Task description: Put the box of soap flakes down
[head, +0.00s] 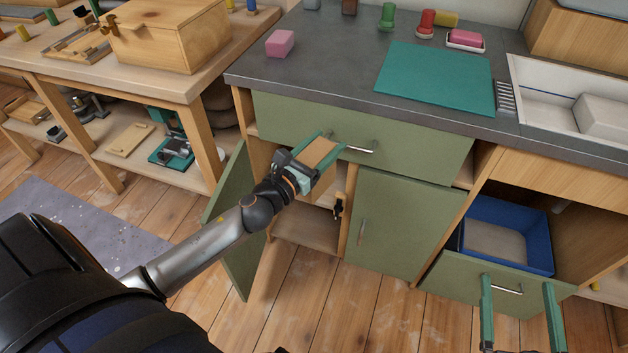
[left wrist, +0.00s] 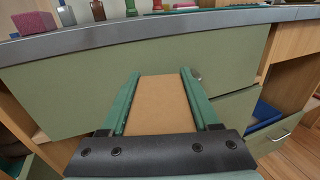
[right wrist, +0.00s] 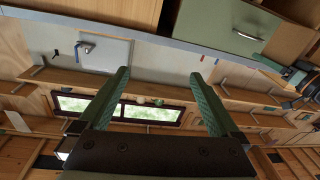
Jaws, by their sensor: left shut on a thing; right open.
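The box of soap flakes is a plain tan box (head: 318,152), held between the fingers of my left gripper (head: 331,142). It also fills the space between the green fingers in the left wrist view (left wrist: 158,105); no label shows. My left gripper is shut on it, in front of the green top drawer (head: 400,135) and below the worktop edge. My right gripper (head: 517,283) is open and empty at the lower right, by the handle of the pulled-out lower drawer front. The right wrist view shows nothing between its fingers (right wrist: 160,76).
The grey worktop (head: 345,55) carries a pink block (head: 280,43), a teal mat (head: 437,77), and a pink soap on a dish (head: 465,40). Bare worktop lies left of the mat. Below, a cabinet door (head: 236,225) stands open; a blue bin (head: 508,225) sits in the right opening.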

